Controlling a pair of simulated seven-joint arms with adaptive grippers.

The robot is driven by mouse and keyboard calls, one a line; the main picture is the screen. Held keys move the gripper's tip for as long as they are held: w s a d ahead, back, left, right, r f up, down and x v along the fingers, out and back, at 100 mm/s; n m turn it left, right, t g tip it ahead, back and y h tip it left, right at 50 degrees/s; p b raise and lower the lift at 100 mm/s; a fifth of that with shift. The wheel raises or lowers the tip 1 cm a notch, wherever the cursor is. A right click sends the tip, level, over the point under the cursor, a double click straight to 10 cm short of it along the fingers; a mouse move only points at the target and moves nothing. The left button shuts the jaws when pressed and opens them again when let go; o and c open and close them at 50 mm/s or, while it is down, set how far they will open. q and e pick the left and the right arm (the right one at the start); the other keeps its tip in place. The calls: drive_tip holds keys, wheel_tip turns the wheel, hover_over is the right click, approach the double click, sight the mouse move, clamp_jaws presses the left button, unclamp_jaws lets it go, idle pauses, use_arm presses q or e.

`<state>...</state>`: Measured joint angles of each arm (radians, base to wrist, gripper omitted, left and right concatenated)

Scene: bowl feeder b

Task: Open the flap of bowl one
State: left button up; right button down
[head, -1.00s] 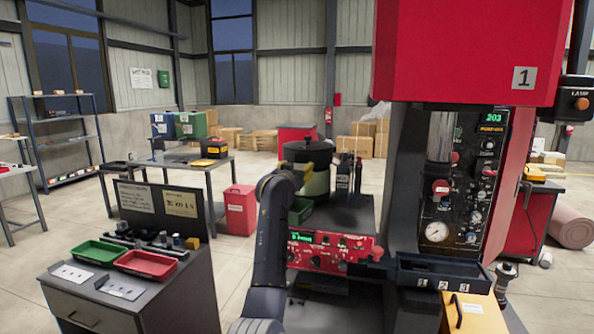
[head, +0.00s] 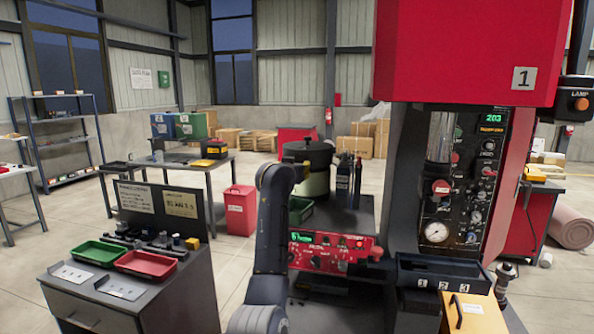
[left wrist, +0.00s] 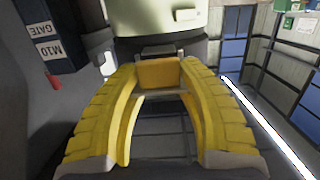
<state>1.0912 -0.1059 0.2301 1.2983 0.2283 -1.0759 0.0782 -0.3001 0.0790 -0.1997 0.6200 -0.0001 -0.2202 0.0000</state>
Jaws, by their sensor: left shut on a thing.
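The bowl (head: 318,182), pale with a dark lid, stands on the machine's bench behind my left arm in the head view. Its pale rounded wall (left wrist: 165,22) fills the top of the left wrist view. My left gripper (left wrist: 160,70) has yellow ribbed fingers on both sides of a small orange tab (left wrist: 160,74) just below that wall, and is shut on it. I cannot tell whether the tab belongs to the flap of bowl one. My right gripper is not in view.
A red control panel (head: 330,252) fronts the bench. A tall red machine marked 1 (head: 465,50) stands at the right, with a dark bin (head: 432,268) below. A dark box labelled M10 GATE (left wrist: 48,35) is at the left in the wrist view. Green (head: 97,252) and red trays (head: 146,265) lie on the left cabinet.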

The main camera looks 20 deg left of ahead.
use_arm(q)
drive_tip(key=shift+r+g, duration=0.15)
drive_tip(key=shift+g, duration=0.25)
drive_tip(key=o, duration=1.2)
drive_tip(key=shift+s+d+r, duration=0.1)
drive_tip(key=shift+s+r, duration=0.25)
drive_tip(key=shift+s, duration=1.6)
drive_tip(key=shift+s+d+r, duration=0.1)
drive_tip(key=shift+s+r, duration=0.3)
drive_tip(key=shift+s, duration=1.55)
drive_tip(key=shift+s+r, duration=0.35)
drive_tip(key=shift+s, duration=1.6)
